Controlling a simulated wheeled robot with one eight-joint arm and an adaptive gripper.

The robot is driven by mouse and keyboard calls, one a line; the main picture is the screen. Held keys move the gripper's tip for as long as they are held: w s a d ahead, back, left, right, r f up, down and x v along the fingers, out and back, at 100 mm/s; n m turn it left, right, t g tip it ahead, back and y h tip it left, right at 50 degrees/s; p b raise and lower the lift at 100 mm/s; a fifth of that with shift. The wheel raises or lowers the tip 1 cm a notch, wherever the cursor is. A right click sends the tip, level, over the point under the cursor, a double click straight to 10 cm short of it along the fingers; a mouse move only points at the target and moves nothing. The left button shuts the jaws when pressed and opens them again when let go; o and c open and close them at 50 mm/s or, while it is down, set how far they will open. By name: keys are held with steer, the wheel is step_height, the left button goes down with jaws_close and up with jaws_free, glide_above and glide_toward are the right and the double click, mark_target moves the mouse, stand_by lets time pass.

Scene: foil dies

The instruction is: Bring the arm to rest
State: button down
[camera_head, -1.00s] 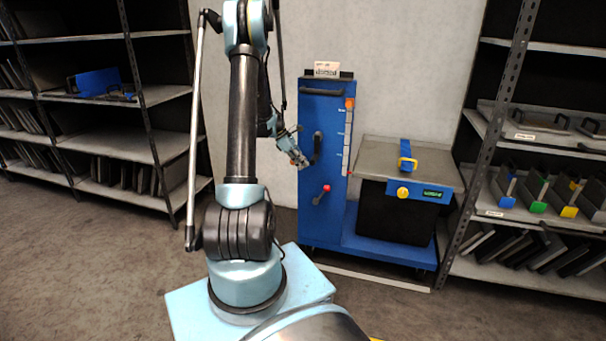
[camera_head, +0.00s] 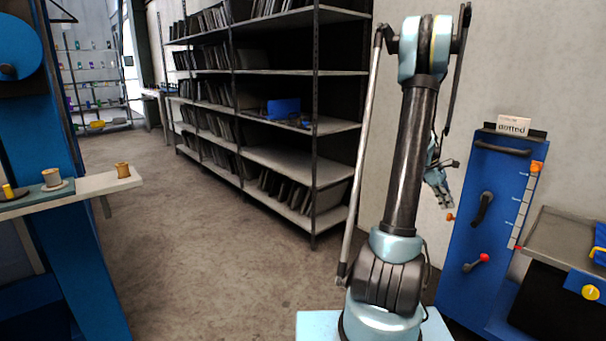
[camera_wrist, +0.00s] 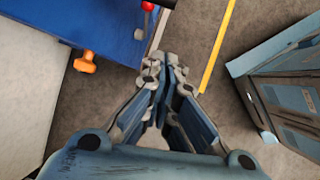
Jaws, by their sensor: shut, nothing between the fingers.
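My gripper (camera_head: 445,201) is shut and empty. In the head view it hangs on the far side of my arm, pointing down in front of the pale wall, just left of the blue cabinet (camera_head: 462,262). It is apart from the cabinet's black handle (camera_head: 482,209). In the wrist view the fingertips of my gripper (camera_wrist: 164,62) are together with nothing between them. The blue cabinet (camera_wrist: 105,25) shows there at the upper left, with an orange knob (camera_wrist: 86,62) on its side and a red-tipped lever (camera_wrist: 147,6).
A grey-topped unit (camera_head: 570,240) adjoins the cabinet at right. A dark shelf rack (camera_head: 300,160) stands behind and left of my arm. A blue frame with a light ledge (camera_head: 95,186) holding small spools is at far left. The brown floor (camera_head: 190,240) between is clear.

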steer(key=s+a+r+m+t+y, duration=0.1)
steer(key=s+a+r, duration=0.25)
steer(key=a, duration=0.35)
steer(key=s+a+r+m+t, duration=0.1)
steer(key=s+a+r+m, duration=0.1)
steer(key=s+a, duration=0.35)
steer(key=s+a+r+m+t+y, duration=0.1)
steer(key=s+a+r, duration=0.15)
steer(key=a, duration=0.65)
steer(key=s+a+f+m+t+y, duration=0.1)
steer(key=s+a+f+m, duration=0.1)
steer(key=s+a, duration=0.6)
steer(key=s+a+f+m+t+y, duration=0.1)
steer(key=s+a+f+m+y, duration=0.1)
steer(key=s+a+f, duration=0.3)
steer(key=s+a+m, duration=0.1)
steer(key=s+a, duration=0.1)
steer(key=s, duration=0.1)
steer(key=shift+s+a, duration=0.3)
steer(key=shift+a, duration=0.05)
